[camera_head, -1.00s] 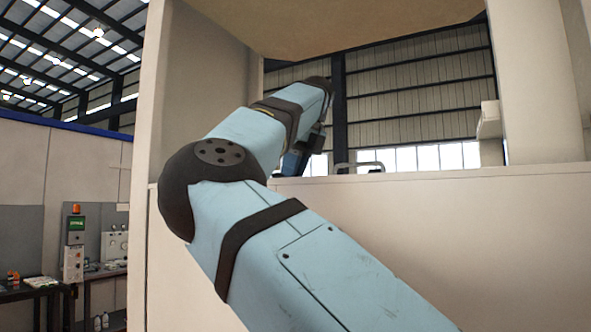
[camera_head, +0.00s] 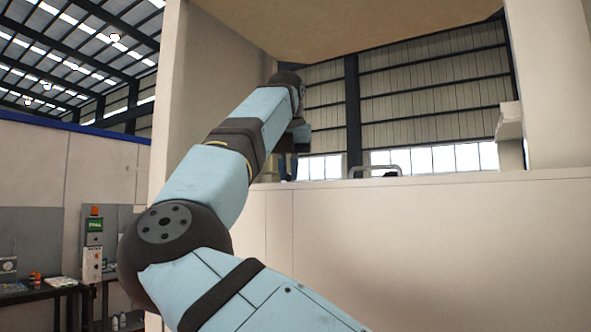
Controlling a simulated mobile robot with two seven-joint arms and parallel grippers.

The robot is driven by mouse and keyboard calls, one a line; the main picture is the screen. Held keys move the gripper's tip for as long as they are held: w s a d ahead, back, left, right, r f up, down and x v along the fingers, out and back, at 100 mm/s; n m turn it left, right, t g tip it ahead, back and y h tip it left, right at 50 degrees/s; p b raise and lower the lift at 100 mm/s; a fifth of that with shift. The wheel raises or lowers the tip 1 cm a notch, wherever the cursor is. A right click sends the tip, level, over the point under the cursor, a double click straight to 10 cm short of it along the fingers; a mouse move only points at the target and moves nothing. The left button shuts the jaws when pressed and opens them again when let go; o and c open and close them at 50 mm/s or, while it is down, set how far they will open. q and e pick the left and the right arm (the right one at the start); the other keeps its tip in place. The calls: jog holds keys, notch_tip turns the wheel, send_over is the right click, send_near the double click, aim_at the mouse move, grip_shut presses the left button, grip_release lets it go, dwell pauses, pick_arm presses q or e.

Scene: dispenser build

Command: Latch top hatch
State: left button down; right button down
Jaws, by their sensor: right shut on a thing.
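My right arm reaches up from the bottom of the head view. My right gripper (camera_head: 290,160) is small and partly hidden behind my wrist, at the rim of the opening in a tall cream housing (camera_head: 390,240). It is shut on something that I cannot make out. A small cream piece (camera_head: 268,171) shows just left of the fingers. A tan panel (camera_head: 350,25) spans the top of the opening; I cannot tell whether it is the top hatch. No latch can be made out clearly. My left gripper is not in view.
A metal bar handle (camera_head: 375,170) stands at the rim, right of the gripper. A cream bracket (camera_head: 510,122) juts from the right post (camera_head: 550,90). The left wall (camera_head: 215,80) is close to my arm. A dark bench (camera_head: 40,292) stands at far left.

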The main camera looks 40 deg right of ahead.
jog(key=m, duration=0.1)
jog(key=w+m+g, duration=0.1)
jog(key=m, duration=0.1)
jog(key=w+a+m+h, duration=0.1)
jog(key=m, duration=0.1)
jog(key=shift+g, duration=0.4)
dwell(0.3)
jog(key=c, duration=1.2)
grip_release()
jog(key=shift+o, duration=0.2)
jog(key=v, duration=1.4)
jog(key=shift+a+f, duration=0.15)
